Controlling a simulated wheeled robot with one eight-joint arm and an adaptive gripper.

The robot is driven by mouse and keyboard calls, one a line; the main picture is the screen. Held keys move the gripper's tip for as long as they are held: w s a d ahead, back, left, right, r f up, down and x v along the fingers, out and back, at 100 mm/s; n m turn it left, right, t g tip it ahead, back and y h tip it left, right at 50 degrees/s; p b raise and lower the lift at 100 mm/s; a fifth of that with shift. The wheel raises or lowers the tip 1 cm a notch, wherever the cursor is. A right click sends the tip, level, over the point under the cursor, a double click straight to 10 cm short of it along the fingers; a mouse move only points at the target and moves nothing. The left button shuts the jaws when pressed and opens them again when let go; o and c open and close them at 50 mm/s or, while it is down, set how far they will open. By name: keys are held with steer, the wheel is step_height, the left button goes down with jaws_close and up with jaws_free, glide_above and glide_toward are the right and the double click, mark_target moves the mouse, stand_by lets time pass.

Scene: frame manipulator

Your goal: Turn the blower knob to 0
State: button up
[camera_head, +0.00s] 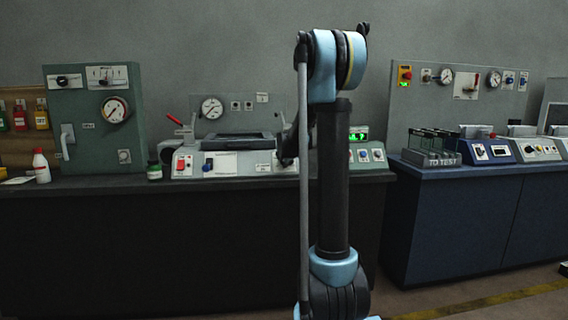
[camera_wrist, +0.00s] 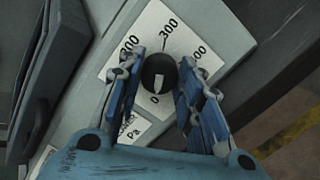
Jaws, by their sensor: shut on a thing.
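The blower knob (camera_wrist: 150,66) is a round black knob with a white pointer mark, on a white dial plate (camera_wrist: 166,22) printed with numbers. A 0 is printed just below the knob, and the pointer mark lies on the knob's lower half, roughly towards that 0. The plate's label ends in "Pa" and is partly covered. My gripper (camera_wrist: 160,67) has its blue fingers on both sides of the knob, shut on it. In the head view, my arm stands in front of the console and hides the knob; the fingertips cannot be made out there.
The grey console (camera_head: 223,163) stands on a dark bench with a gauge panel behind it. A green gauge cabinet (camera_head: 75,140) is at left and a blue bench (camera_head: 450,215) at right. In the wrist view, a dark frame (camera_wrist: 45,75) rises left of the plate.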

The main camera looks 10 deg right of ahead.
steer(key=shift+s+f, duration=0.1)
steer(key=shift+f, duration=0.05)
steer(key=o, duration=1.1)
steer(key=shift+c, duration=0.2)
steer(key=v, duration=1.1)
steer(key=shift+s+r, duration=0.25)
steer(key=shift+s, duration=0.05)
steer(key=s+f+m+g, duration=0.3)
steer(key=s+f+m, duration=0.4)
steer(key=s, duration=0.8)
steer(key=s+f+m+g, duration=0.3)
steer(key=s+f+m, duration=0.5)
steer(key=s, duration=0.8)
steer(key=s+f+m+g+y, duration=0.1)
steer(key=s+f+m+g, duration=0.2)
steer(key=s+f+m, duration=0.4)
steer(key=s+f, duration=0.1)
steer(key=s, duration=0.7)
steer(key=shift+s+d+f+m, duration=0.25)
steer(key=shift+s+f+m, duration=0.05)
steer(key=shift+s+f, duration=0.05)
